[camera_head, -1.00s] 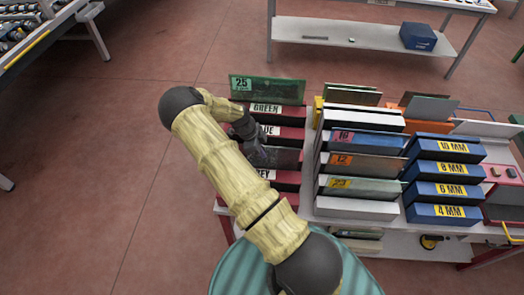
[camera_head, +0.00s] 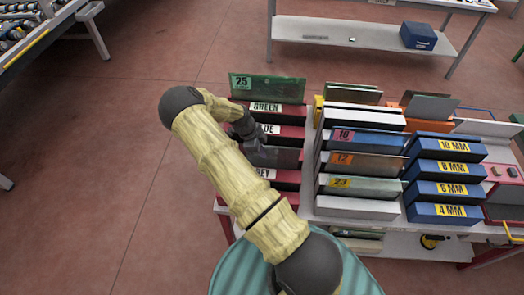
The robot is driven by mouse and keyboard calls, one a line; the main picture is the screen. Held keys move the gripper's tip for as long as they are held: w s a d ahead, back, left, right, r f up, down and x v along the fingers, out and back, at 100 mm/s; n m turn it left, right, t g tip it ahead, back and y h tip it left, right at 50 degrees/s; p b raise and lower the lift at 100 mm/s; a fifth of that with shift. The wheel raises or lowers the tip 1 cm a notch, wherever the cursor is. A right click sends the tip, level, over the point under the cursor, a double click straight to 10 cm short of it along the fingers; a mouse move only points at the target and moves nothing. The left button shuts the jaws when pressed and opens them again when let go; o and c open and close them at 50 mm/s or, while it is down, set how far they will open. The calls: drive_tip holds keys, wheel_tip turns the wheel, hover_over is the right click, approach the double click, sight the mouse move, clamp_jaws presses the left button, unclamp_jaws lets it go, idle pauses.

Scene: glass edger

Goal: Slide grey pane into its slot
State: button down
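A dark grey pane (camera_head: 280,158) stands at the red slot rack, just above the slot block whose label is partly covered and ends in "EY" (camera_head: 265,173). My gripper (camera_head: 254,150) is at the pane's upper left edge. Its fingers are small and dark here, and I cannot see whether they are closed on the pane. How deep the pane sits in the slot is hidden. A green pane marked 25 (camera_head: 267,88) stands in the slot labelled GREEN (camera_head: 266,108). The block labelled with letters ending in "UE" (camera_head: 270,130) lies between them, partly behind my arm.
To the right stand white slots with panes marked 18 (camera_head: 343,135), 12 (camera_head: 343,159) and 23 (camera_head: 340,183). Blue blocks marked 10 MM to 4 MM (camera_head: 450,169) stand beyond them.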

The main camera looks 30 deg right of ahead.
drive_tip(key=c, duration=1.6)
unclamp_jaws()
drive_tip(key=shift+o, duration=0.2)
drive_tip(key=b+v, duration=0.5)
drive_tip(key=v, duration=1.2)
drive_tip(key=shift+r, duration=0.15)
drive_tip(key=shift+a, duration=0.1)
